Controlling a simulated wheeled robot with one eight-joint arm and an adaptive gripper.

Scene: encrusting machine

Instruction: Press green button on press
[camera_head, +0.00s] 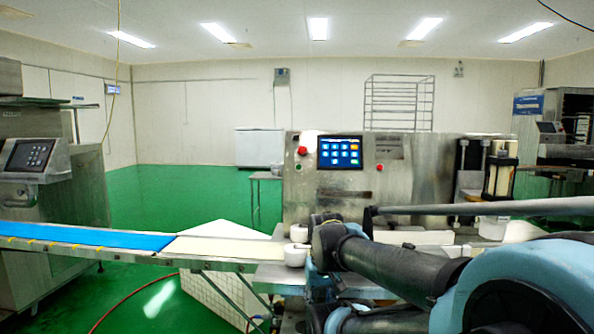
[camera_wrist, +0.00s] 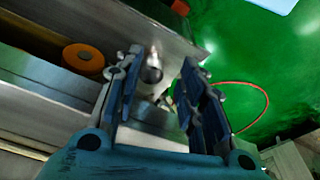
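The press (camera_head: 330,200) is a steel machine in the middle of the head view, with a lit touch screen (camera_head: 340,152) on its front. A red knob (camera_head: 303,150) sits left of the screen. A small greenish button (camera_head: 298,167) shows just below that knob, too small to make out well. My gripper (camera_wrist: 162,62) is open in the wrist view, its two fingers apart with no object held between them. It points down past steel surfaces toward the green floor. The green button cannot be made out in the wrist view, and the gripper's fingertips cannot be made out in the head view.
A conveyor with a blue and white belt (camera_head: 100,238) runs in from the left. An orange disc (camera_wrist: 83,58) lies by a steel edge.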

